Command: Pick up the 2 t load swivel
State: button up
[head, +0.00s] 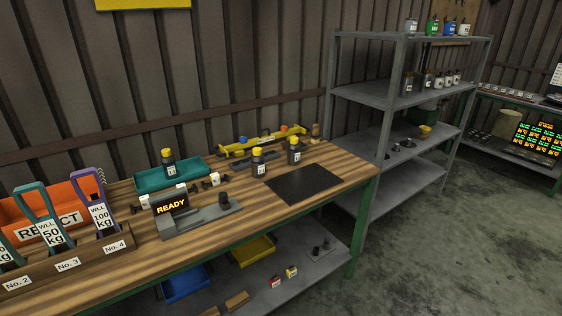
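No label reading 2 t is legible, so I cannot tell which thing is the 2 t load swivel. Several dark, labelled cylinders with yellow tops are in the head view. One (168,162) stands at the teal tray (150,181). Another (258,164) stands mid-bench, and a third (294,152) stands to its right, behind the black mat (304,184). Small dark fittings (408,144) lie on a grey shelf; their details are too small to tell. My gripper is not in view.
The wooden bench (270,208) holds a READY display unit (172,207), a yellow rail (262,142), an orange REJECT bin (65,199) and a numbered rack (75,262) of shackle-like tags. A grey shelf unit (392,98) stands right of it. The concrete floor (440,250) at right is clear.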

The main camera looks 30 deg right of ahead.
aim_at(258, 163)
jog(key=l+u, duration=0.35)
jog(key=l, duration=0.25)
jog(key=l+u, duration=0.35)
jog(key=l, duration=0.25)
jog(key=l+u, duration=0.35)
jog(key=l, duration=0.2)
jog(key=k, duration=0.05)
